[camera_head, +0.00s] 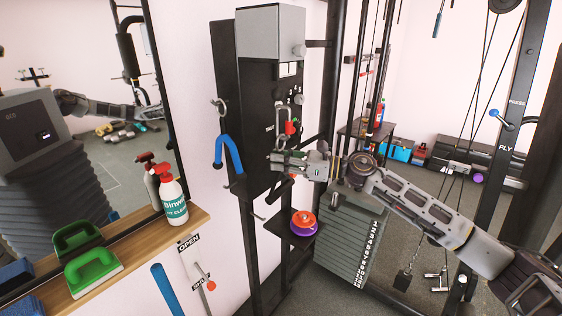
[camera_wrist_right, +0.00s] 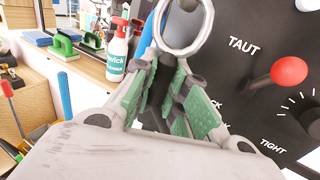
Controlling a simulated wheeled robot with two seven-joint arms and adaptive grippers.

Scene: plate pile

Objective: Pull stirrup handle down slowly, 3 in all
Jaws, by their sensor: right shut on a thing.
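My right gripper (camera_head: 280,160) is in front of the black machine panel (camera_head: 262,105), just under a metal link (camera_head: 281,120) hanging there. Its green-padded fingers (camera_wrist_right: 172,100) are closed on a dark part, which I take to be the stirrup handle; the fingers hide most of it. A metal ring (camera_wrist_right: 210,22) stands just above the fingertips in the right wrist view. A short black bar (camera_head: 280,188) shows below the gripper; I cannot tell if it belongs to the handle. My left gripper is not in view.
A red-knobbed lever (camera_wrist_right: 288,72) sits close to the right of the gripper. A blue curved handle (camera_head: 231,152) hangs on a hook to the left. A weight stack (camera_head: 345,245) and a small shelf with coloured discs (camera_head: 303,222) stand below. A spray bottle (camera_head: 173,203) stands on a wooden ledge.

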